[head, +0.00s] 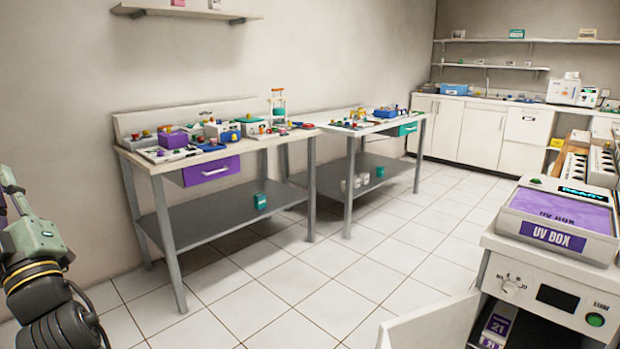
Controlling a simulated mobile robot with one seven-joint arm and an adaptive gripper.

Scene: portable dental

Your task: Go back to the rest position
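Part of my own arm shows at the left edge of the head view, as grey-green and black links with a yellow band. The end of my arm is not clearly shown. I cannot see my gripper's fingertips or anything held in them. The arm is left of the near workbench (226,151) and appears apart from it.
The near bench and a second bench (455,113) carry many small coloured items. At right, a UV box (556,238) sits on a white cabinet (497,248) whose door (430,325) stands open. Tiled floor (330,265) between them is clear. White counters (478,133) line the back.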

